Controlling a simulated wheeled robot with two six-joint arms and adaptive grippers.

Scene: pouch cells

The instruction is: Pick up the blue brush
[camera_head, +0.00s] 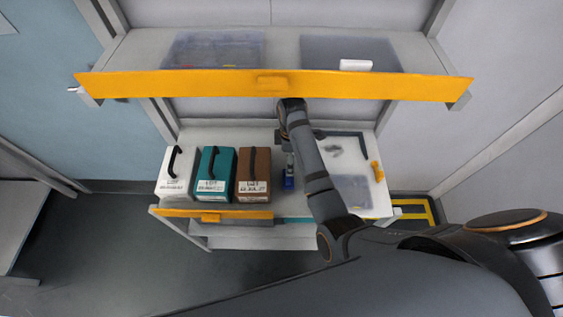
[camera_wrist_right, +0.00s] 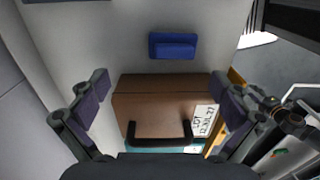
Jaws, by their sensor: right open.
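The blue brush (camera_head: 288,183) lies on the lower shelf, just right of the brown box, partly beside my right forearm in the head view. In the right wrist view the blue brush (camera_wrist_right: 173,46) lies on the pale shelf surface, above the brown box in the picture. My right gripper (camera_wrist_right: 160,90) is open and empty; its two fingers frame the brown box, and the brush lies beyond the fingertips in the picture. In the head view my right arm hides the gripper or makes it hard to make out. My left gripper is not in view.
The brown box (camera_head: 254,172), teal box (camera_head: 214,173) and white box (camera_head: 176,173) stand left of the brush. The upper shelf's yellow front edge (camera_head: 190,84) overhangs. A clear bin (camera_head: 352,190) and a yellow object (camera_head: 376,171) sit to the right.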

